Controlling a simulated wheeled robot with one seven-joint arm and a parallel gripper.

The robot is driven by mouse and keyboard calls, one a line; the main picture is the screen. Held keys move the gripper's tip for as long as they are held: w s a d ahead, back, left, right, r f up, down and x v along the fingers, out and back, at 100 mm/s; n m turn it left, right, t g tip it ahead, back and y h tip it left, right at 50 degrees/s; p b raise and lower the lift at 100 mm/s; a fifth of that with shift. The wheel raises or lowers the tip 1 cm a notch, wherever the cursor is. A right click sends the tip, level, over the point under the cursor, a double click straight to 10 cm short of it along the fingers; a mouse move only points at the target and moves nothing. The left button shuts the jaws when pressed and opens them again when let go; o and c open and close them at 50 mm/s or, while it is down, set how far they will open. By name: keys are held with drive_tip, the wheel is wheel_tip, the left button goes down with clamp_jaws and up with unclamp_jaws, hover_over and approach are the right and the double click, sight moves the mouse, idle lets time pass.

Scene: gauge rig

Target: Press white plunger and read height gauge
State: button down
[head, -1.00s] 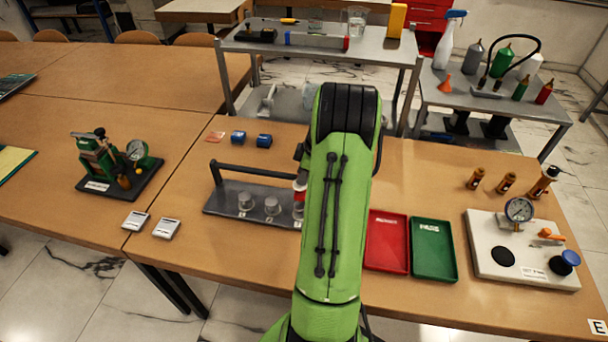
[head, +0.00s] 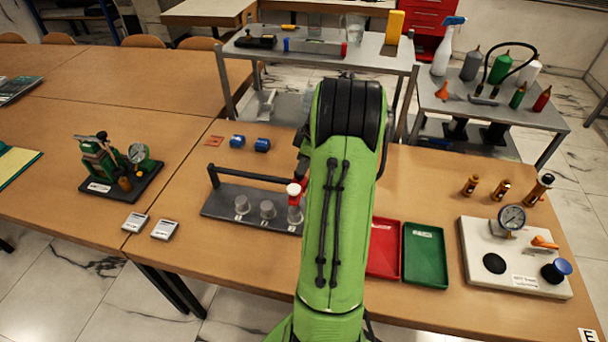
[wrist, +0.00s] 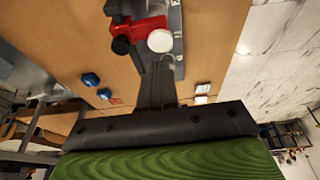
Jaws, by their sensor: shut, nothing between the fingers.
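The white plunger (head: 293,189) is a round white cap at a red carriage (head: 300,184), at the right end of a dark rail fixture (head: 222,207) partly hidden by my arm. In the wrist view, the white cap (wrist: 160,40) sits beside the red body (wrist: 150,24) and a black knob (wrist: 121,45). My gripper (wrist: 157,68) is shut and empty, its fingertips close to the white cap; I cannot tell if they touch it. In the head view my green arm hides the gripper. No height reading is legible.
Grey cylinders (head: 267,209) stand on the fixture. A red tray (head: 383,262) and a green tray (head: 425,252) lie to the right, then a white plate (head: 468,235) with a dial gauge (head: 511,218). Blue parts (head: 262,145) lie behind. A green gauge stand (head: 100,158) is at left.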

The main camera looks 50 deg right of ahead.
drive_tip(key=v, duration=0.4)
drive_tip(key=shift+w+r+p, duration=0.15)
drive_tip(key=shift+r+p, duration=0.2)
drive_tip(key=shift+r, duration=0.1)
idle(0.3)
drive_tip(key=w+a+r+m, duration=0.1)
drive_tip(key=a+r, duration=0.2)
drive_tip(key=a, duration=0.4)
drive_tip(key=w+a+r+h, duration=0.1)
drive_tip(key=a+r, duration=0.3)
drive_tip(key=a, duration=0.3)
drive_tip(key=w+a+r+m, duration=0.1)
drive_tip(key=a+r, duration=0.2)
drive_tip(key=a, duration=0.4)
drive_tip(key=s+a+m+t, duration=0.2)
drive_tip(key=s+a, duration=1.1)
drive_tip(key=s, duration=0.1)
drive_tip(key=shift+a+f+m, duration=0.25)
drive_tip(key=shift+a+m, duration=0.15)
